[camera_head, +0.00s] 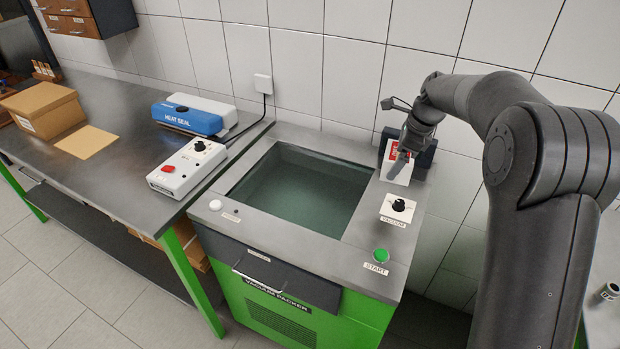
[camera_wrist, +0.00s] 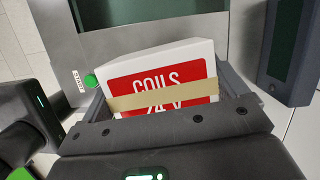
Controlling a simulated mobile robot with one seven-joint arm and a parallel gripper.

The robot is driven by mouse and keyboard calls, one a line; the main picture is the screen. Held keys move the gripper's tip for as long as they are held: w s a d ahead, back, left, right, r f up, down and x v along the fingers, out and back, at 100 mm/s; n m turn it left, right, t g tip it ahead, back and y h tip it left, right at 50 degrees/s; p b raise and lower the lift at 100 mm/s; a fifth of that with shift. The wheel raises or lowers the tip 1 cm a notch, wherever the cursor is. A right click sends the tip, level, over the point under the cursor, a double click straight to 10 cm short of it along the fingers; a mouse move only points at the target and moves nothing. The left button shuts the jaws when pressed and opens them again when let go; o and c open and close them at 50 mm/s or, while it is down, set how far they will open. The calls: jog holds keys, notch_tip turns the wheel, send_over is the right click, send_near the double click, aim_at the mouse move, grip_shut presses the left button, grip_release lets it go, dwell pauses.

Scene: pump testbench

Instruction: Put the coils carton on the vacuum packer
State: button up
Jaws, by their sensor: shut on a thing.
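The coils carton (camera_wrist: 188,52) is white with a red label reading COILS and a tan band across it. In the wrist view it sits between the two fingers of my gripper (camera_wrist: 168,92), which is shut on it. In the head view the carton (camera_head: 397,172) hangs below my gripper (camera_head: 404,150), over the back right corner of the vacuum packer (camera_head: 300,262). I cannot tell whether it touches the packer's top. The packer is green with a steel top and a recessed dark teal chamber; its top also shows in the wrist view (camera_wrist: 60,48).
A blue heat sealer (camera_head: 190,118), a control box (camera_head: 188,168) and a cardboard box (camera_head: 45,110) stand on the left bench. A tiled wall is behind.

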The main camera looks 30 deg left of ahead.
jog(key=s+a+f+n, duration=0.1)
jog(key=s+a+f, duration=0.1)
jog(key=a, duration=0.5)
jog(key=s+a+f+n, duration=0.1)
jog(key=s+a+f, duration=0.2)
jog(key=a, duration=0.4)
jog(key=s+a+f+n, duration=0.1)
jog(key=s+a, duration=0.3)
jog(key=a, duration=0.4)
jog(key=shift+f+g, duration=0.4)
jog(key=shift+f, duration=0.25)
jog(key=shift+a+f, duration=0.2)
jog(key=shift+f, duration=1.9)
jog(key=shift+f, duration=0.1)
jog(key=shift+f, duration=0.1)
jog(key=o, duration=1)
jog(key=shift+o, duration=0.2)
